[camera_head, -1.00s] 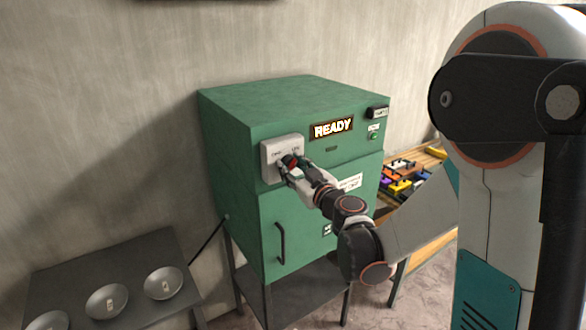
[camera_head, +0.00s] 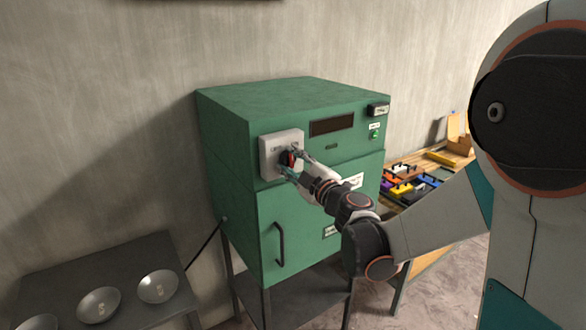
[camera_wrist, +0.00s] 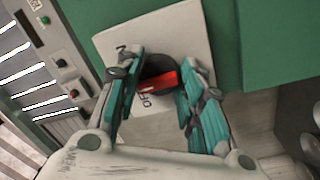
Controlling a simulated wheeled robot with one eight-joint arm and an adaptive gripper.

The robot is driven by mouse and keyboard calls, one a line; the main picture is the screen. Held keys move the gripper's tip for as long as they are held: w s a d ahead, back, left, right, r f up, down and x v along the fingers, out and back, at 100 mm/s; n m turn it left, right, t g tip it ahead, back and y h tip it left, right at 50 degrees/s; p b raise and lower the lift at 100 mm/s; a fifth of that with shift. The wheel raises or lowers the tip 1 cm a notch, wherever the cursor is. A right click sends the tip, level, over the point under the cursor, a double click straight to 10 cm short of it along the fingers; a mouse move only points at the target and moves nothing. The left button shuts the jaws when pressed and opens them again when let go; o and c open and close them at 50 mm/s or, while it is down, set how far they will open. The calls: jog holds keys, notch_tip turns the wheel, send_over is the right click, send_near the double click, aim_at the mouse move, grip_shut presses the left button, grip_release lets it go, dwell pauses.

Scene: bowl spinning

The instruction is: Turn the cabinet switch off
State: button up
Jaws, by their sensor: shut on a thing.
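The cabinet switch is a black round knob with a red grip (camera_head: 287,158) on a white plate (camera_head: 269,163) at the upper left of the green cabinet's front. In the wrist view, the knob (camera_wrist: 159,79) sits between my two teal fingers, with its red bar facing me. My gripper (camera_head: 290,164) is at the switch and shut on the knob. It also shows in the wrist view (camera_wrist: 157,92). Letters that look like "OF" show on the plate (camera_wrist: 182,30) below the knob. The display (camera_head: 332,126) on the cabinet is dark.
The green cabinet (camera_head: 235,135) has a lower door with a black handle (camera_head: 280,243). A dark table (camera_head: 180,262) with several metal bowls (camera_head: 158,286) stands at the left. A wooden bench (camera_head: 440,160) with coloured items is behind at the right.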

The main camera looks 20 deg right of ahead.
jog(key=shift+n+y+b, duration=0.5)
jog(key=shift+n+b, duration=0.65)
jog(key=shift+n, duration=3.35)
jog(key=o, duration=1)
jog(key=shift+o, duration=0.2)
jog(key=shift+s+d, duration=0.1)
jog(key=r+v, duration=0.1)
jog(key=v, duration=1)
jog(key=shift+s+f, duration=0.4)
jog(key=shift+f, duration=0.05)
jog(key=shift+d, duration=0.1)
